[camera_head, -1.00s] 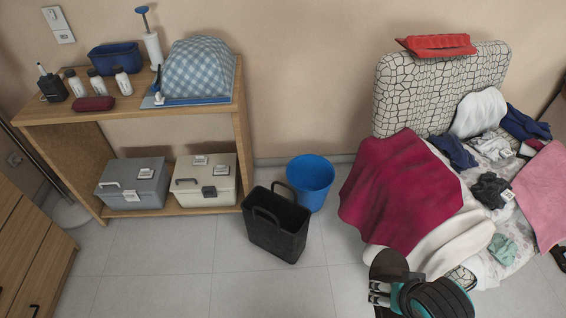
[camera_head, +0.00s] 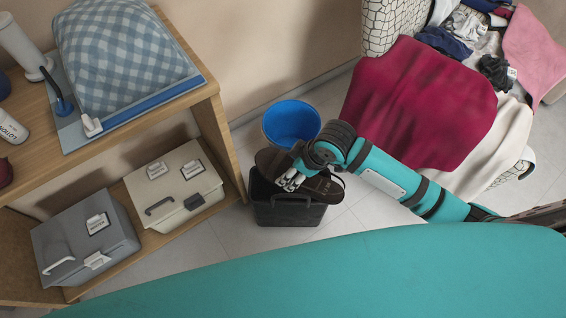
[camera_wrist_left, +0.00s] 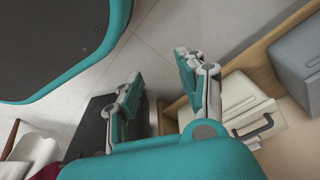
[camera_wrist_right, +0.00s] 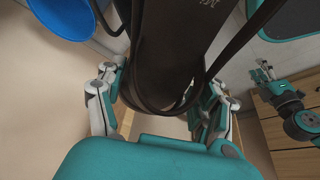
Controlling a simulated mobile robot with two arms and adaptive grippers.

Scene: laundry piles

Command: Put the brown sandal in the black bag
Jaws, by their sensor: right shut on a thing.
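The brown sandal (camera_head: 329,188) is held in my right gripper (camera_head: 292,181), over the opening of the black bag (camera_head: 290,214) in the head view. The bag stands upright on the floor, its opening partly hidden by the sandal and gripper. In the right wrist view the dark sandal (camera_wrist_right: 170,55) fills the space between the fingers of my right gripper (camera_wrist_right: 163,90), its straps looping toward the palm. My left gripper (camera_wrist_left: 158,80) is open and empty in the left wrist view. A dark shape behind its finger there looks like the bag.
A blue bucket (camera_head: 292,122) stands just behind the bag. A wooden shelf (camera_head: 232,150) with a cream box (camera_head: 172,190) and grey box (camera_head: 85,240) is at the left. A chair piled with laundry, including a crimson cloth (camera_head: 425,105), is at the right.

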